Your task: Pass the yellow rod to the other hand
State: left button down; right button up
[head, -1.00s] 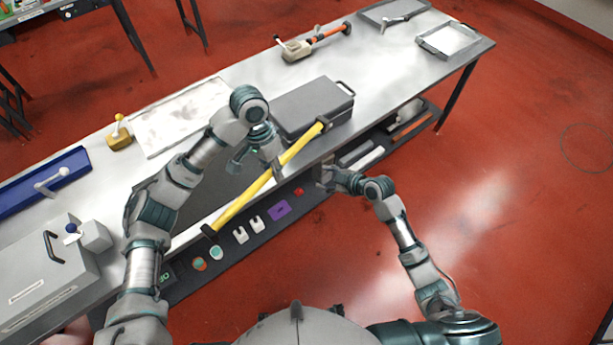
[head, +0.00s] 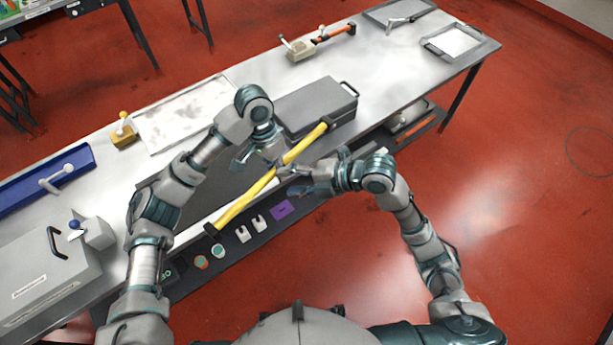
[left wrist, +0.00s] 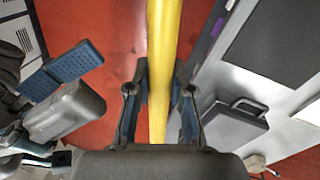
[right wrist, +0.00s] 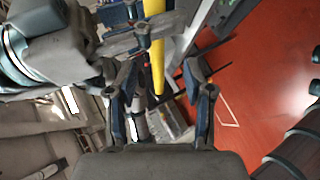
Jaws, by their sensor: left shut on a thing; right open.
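The yellow rod (head: 245,205) has dark end pieces and is held slantwise above the front edge of the bench, from lower left to upper right. My left gripper (head: 273,165) is shut on the rod near its middle; in the left wrist view the rod (left wrist: 162,70) runs between its fingers (left wrist: 160,100). My right gripper (head: 290,180) is open at the rod, just below the left gripper. In the right wrist view the rod (right wrist: 157,60) appears ahead of the open fingers (right wrist: 160,95); whether they touch it I cannot tell.
A grey case (head: 318,105) with a handle stands on the bench (head: 235,85) behind the rod. A larger grey box (head: 40,265) is at the left. A lower shelf holds a purple piece (head: 282,210) and small parts. Red floor (head: 530,200) is free at right.

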aim_at(268, 183)
pick_arm(q)
jog(key=shift+a, duration=0.15)
pick_arm(e)
jog(key=x, duration=0.7)
jog(key=shift+a, duration=0.3)
jog(key=shift+d, duration=0.1)
grip_shut()
pick_arm(q)
jog(key=c, duration=1)
grip_release()
jog(key=shift+o, duration=0.2)
